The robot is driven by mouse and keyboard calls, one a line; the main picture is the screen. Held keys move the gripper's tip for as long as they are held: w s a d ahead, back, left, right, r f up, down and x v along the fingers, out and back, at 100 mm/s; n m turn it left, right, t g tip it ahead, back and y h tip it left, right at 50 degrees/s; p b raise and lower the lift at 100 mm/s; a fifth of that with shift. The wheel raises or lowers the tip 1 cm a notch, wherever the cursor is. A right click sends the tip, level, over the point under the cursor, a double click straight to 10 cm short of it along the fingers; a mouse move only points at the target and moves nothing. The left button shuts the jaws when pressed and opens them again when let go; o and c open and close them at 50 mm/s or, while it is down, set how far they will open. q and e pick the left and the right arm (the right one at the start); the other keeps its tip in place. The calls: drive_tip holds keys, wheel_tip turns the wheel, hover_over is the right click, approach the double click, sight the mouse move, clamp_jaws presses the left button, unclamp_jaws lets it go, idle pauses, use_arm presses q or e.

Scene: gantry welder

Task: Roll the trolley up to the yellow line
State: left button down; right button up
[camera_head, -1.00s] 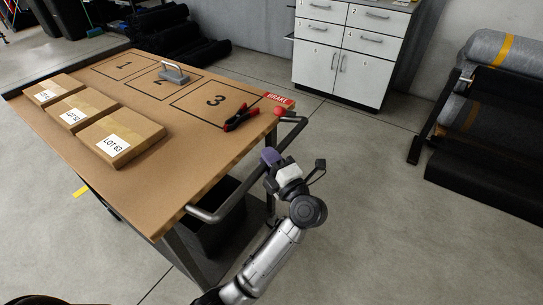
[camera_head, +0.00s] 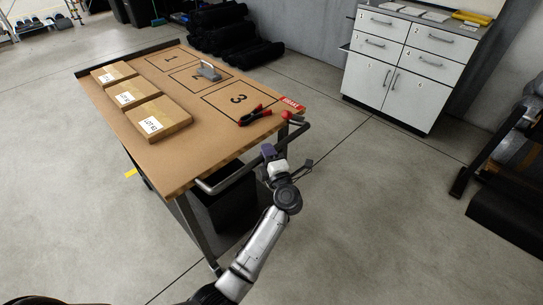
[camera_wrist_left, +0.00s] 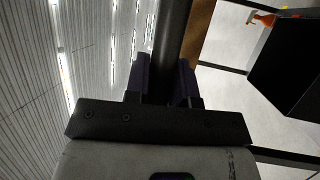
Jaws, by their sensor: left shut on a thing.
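The trolley (camera_head: 213,137) has a brown top with outlined areas 1, 2 and 3 and a dark tubular handle (camera_head: 222,182) at its near right end. My left gripper (camera_head: 268,153) is at the handle's right part, shut on it. In the left wrist view the dark handle bar (camera_wrist_left: 171,40) runs between the two purple fingers (camera_wrist_left: 164,82). A short piece of yellow line (camera_head: 130,173) shows on the floor beyond the trolley's left side; the rest is hidden by the trolley. My right gripper is not in view.
Three cartons (camera_head: 160,120), a grey-handled item (camera_head: 208,71) and a red-black clamp (camera_head: 255,116) lie on the trolley. A red knob (camera_head: 287,115) sits by the BRAKE label (camera_head: 291,102). A white cabinet (camera_head: 400,75) stands behind right, a dark rack (camera_head: 505,180) at right. Floor between is clear.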

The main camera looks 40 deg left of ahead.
sight(242, 140)
use_arm(q)
drive_tip(key=a+p, duration=0.1)
drive_tip(key=a, duration=0.4)
drive_tip(key=a+p, duration=0.2)
drive_tip(key=a, duration=0.4)
drive_tip(key=shift+w+f, duration=0.15)
drive_tip(key=shift+w, duration=0.05)
drive_tip(key=shift+a, duration=0.95)
drive_tip(key=c, duration=1.3)
unclamp_jaws()
drive_tip(key=shift+w, duration=0.1)
drive_tip(key=o, duration=0.3)
drive_tip(key=shift+o, duration=0.2)
drive_tip(key=shift+s+d+p, duration=0.25)
drive_tip(key=shift+d+p, duration=0.1)
drive_tip(key=shift+d, duration=0.25)
drive_tip(key=p+v, duration=0.2)
drive_tip(key=v, duration=1)
drive_tip(key=shift+s+d, duration=0.2)
drive_tip(key=shift+d, duration=0.1)
